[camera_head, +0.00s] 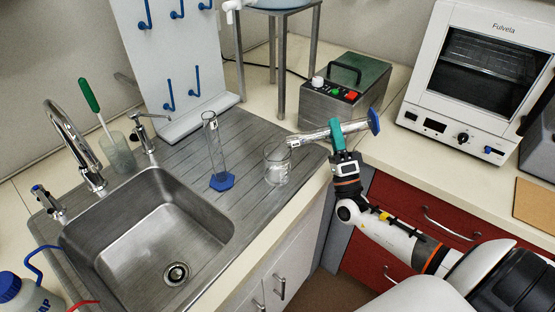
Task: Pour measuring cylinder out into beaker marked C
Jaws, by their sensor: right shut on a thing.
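My right gripper (338,132) is shut on a clear measuring cylinder (314,134) with a blue foot. The cylinder lies nearly level, its foot to the right and a little higher, its mouth to the left. The mouth is at the upper right rim of a glass beaker (277,168), which stands upright on the drainboard. I cannot read a letter on the beaker, nor tell whether liquid is running. A second clear cylinder (215,150) with a blue foot stands upright left of the beaker. My left gripper is not in view.
The steel sink (150,245) with its tap (75,145) is at the left. A blue-pegged drying rack (180,60) stands behind the drainboard. A grey-green box with buttons (345,90) and a white oven (480,75) stand at the back right. The drainboard front is clear.

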